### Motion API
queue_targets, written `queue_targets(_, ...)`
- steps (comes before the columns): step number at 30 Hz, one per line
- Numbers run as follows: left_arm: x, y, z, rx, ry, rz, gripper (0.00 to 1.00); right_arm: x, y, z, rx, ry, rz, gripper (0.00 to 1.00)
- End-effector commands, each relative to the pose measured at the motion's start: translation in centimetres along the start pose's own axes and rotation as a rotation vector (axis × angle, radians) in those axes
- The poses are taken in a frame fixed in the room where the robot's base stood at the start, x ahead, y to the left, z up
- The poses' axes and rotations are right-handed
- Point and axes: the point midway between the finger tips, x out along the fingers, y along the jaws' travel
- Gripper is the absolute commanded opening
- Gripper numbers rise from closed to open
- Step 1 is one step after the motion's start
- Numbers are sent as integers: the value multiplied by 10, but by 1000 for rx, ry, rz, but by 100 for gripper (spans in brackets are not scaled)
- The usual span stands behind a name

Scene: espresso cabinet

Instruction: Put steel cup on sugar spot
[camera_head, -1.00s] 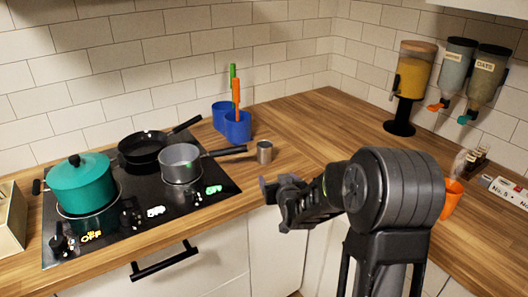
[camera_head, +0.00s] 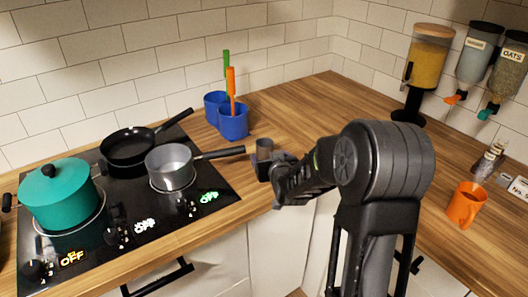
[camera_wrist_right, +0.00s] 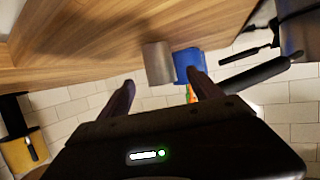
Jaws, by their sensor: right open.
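The steel cup (camera_head: 264,149) is a small grey cylinder standing on the wooden counter, right of the stove. In the right wrist view the cup (camera_wrist_right: 158,64) lies just beyond the fingertips, roughly in line with the gap between them. My right gripper (camera_head: 273,172) is close to the cup on its near side, with its fingers partly in front of the cup's base. The right wrist view shows its two fingers (camera_wrist_right: 163,88) spread apart with nothing between them. I cannot make out a marked sugar spot. My left gripper is not in view.
Blue utensil holders (camera_head: 233,124) stand close behind the cup. A grey saucepan (camera_head: 171,167), black pan (camera_head: 128,147) and teal pot (camera_head: 58,193) are on the stove. An orange cup (camera_head: 466,205) and dispensers (camera_head: 430,62) are at the right. The back corner counter is clear.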

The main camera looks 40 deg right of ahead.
Motion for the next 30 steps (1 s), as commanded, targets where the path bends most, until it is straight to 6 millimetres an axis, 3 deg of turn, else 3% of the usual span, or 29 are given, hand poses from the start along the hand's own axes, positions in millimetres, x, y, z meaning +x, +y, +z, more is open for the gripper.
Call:
queue_targets(9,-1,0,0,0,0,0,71,24,1,0,-3,0,1,74)
queue_targets(22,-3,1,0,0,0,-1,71,31,0,-1,-1,0,1,74)
queue_targets(30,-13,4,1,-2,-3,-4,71,65,1,-2,-4,-1,1,74)
